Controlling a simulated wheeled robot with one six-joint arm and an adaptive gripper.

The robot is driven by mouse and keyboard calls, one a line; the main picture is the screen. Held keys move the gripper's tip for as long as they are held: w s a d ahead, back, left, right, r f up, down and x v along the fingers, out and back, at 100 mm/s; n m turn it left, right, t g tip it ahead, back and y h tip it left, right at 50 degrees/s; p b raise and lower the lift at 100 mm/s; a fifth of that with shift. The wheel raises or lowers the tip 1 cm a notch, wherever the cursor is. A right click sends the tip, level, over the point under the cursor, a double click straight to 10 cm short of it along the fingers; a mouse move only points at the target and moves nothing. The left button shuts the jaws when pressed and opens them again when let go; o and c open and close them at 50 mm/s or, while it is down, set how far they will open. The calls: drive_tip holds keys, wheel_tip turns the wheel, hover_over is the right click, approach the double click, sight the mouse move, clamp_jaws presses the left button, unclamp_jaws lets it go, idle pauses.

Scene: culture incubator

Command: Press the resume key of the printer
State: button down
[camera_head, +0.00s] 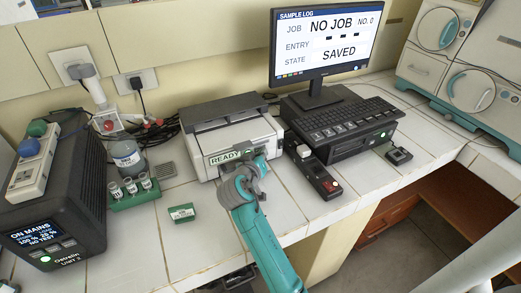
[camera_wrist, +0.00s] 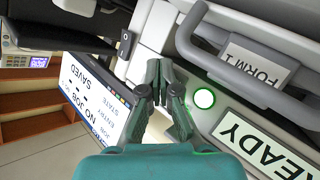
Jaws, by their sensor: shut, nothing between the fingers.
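The printer (camera_head: 205,143) is a white and dark grey box on the tiled bench, with a green-lit READY display (camera_head: 224,157) on its front. In the wrist view the READY display (camera_wrist: 262,145) lies at the lower right, and a round key glowing green (camera_wrist: 204,98) sits beside it. I cannot read a label on this key. My gripper (camera_head: 258,163) is in front of the printer's right front. In the wrist view my gripper (camera_wrist: 160,68) is shut and empty, its fingertips just left of the green key. I cannot tell whether they touch the printer.
A monitor (camera_head: 325,45) showing NO JOB and SAVED stands behind a keyboard (camera_head: 345,117) on the right. A small box with a red button (camera_head: 331,186) sits right of my arm. A green box (camera_head: 181,213), vials (camera_head: 130,188) and a dark power unit (camera_head: 62,200) are left.

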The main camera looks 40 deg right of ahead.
drive_tip(key=shift+s, duration=0.1)
drive_tip(key=shift+s+a, duration=0.2)
drive_tip(key=shift+s, duration=0.45)
drive_tip(key=shift+s, duration=0.1)
drive_tip(key=shift+s+a, duration=0.25)
drive_tip(key=shift+s, duration=0.5)
drive_tip(key=shift+s+a, duration=0.2)
drive_tip(key=shift+s, duration=0.6)
drive_tip(key=shift+s+a, duration=0.25)
drive_tip(key=shift+s, duration=0.5)
